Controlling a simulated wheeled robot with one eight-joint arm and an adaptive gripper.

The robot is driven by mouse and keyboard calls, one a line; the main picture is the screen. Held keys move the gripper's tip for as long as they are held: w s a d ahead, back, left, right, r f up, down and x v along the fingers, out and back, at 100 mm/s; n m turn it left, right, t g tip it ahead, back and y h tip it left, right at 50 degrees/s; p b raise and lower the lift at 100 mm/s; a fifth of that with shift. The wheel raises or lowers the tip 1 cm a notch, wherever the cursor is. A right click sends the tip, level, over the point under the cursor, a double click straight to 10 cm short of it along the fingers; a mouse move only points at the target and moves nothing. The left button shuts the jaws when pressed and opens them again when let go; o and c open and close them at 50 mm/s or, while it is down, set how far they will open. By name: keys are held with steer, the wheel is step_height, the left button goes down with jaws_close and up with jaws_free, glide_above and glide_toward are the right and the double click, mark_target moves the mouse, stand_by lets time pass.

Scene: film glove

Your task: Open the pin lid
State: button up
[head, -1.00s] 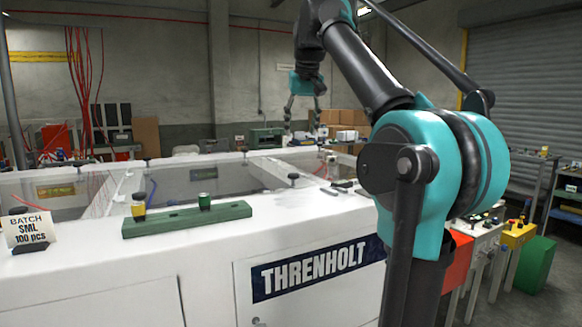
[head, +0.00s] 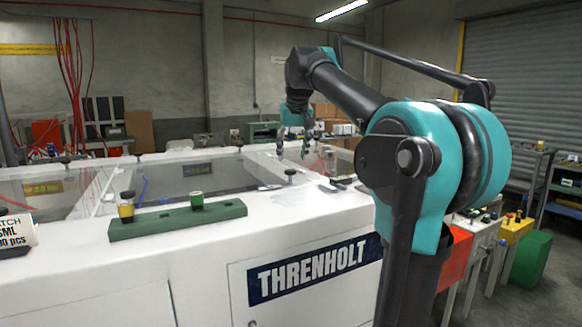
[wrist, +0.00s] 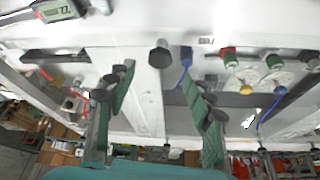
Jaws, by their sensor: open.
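The white THRENHOLT machine (head: 215,262) has clear-looking lid panels (head: 205,175) along its top, with black knobs at their edges. Which panel is the pin lid I cannot tell. My gripper (head: 292,152) is open, pointing down above the right part of the top. A black knob (head: 290,174) stands just below it, apart from the fingers. In the wrist view, my gripper (wrist: 158,75) has its two green fingers spread, with nothing between them. The black knob (wrist: 159,55) appears on a white strip, in line with the gap and beyond the fingertips.
A green block (head: 178,221) carries a yellow and a green spool-like piece near the front edge. A white batch card (head: 14,233) stands at left. The wrist view shows a small display (wrist: 58,10) and coloured pieces (wrist: 230,60) at right.

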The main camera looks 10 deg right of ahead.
mark_target(291, 170)
steer(key=shift+x, duration=2.7)
steer(key=shift+c, duration=0.2)
jaws_close()
